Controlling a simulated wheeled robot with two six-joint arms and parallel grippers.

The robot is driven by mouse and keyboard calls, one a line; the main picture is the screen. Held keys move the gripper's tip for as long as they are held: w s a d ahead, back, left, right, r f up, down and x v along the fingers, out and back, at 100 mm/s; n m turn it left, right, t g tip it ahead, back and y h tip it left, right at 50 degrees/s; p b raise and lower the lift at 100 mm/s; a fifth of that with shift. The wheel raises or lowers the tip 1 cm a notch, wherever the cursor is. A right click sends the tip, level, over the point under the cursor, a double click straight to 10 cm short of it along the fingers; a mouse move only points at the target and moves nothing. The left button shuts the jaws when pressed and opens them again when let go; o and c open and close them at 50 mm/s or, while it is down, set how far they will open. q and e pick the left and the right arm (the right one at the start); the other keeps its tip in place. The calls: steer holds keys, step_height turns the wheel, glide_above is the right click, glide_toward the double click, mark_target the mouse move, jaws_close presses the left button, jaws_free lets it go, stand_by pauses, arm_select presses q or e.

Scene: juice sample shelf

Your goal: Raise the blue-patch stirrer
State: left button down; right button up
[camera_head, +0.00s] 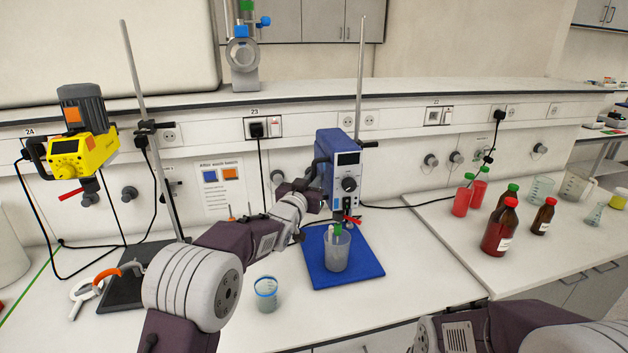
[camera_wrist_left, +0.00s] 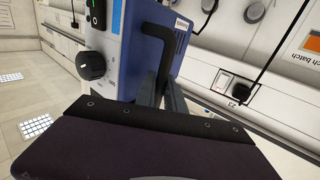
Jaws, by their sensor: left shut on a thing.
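The blue stirrer (camera_head: 338,150) with a grey front panel and black knob hangs on an upright rod (camera_head: 360,80) above a blue mat (camera_head: 368,270). A beaker (camera_head: 336,256) with a green-topped item in it stands on the mat below. My left gripper (camera_head: 318,174) is at the stirrer's left side. In the left wrist view, its fingers (camera_wrist_left: 166,92) are shut on the stirrer's black handle (camera_wrist_left: 178,45), beside the blue housing (camera_wrist_left: 150,50). The forearm hides part of the bench. My right arm shows at the bottom right, with its gripper out of view.
A yellow stirrer (camera_head: 80,150) with an orange patch hangs at the left on another rod (camera_head: 135,75). A small blue-rimmed beaker (camera_head: 266,298) stands near my left forearm. Red and brown bottles (camera_head: 499,228) and glassware stand at the right. A cable trails right from the blue stirrer.

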arm_select(q)
steer(key=shift+r, duration=0.1)
step_height(320, 180, up, 18)
steer(key=p, duration=1)
steer(key=shift+f+p, duration=0.2)
steer(key=shift+p, duration=0.2)
steer(key=shift+r, duration=0.15)
steer(key=c, duration=1.7)
jaws_free()
steer(key=shift+f, duration=0.2)
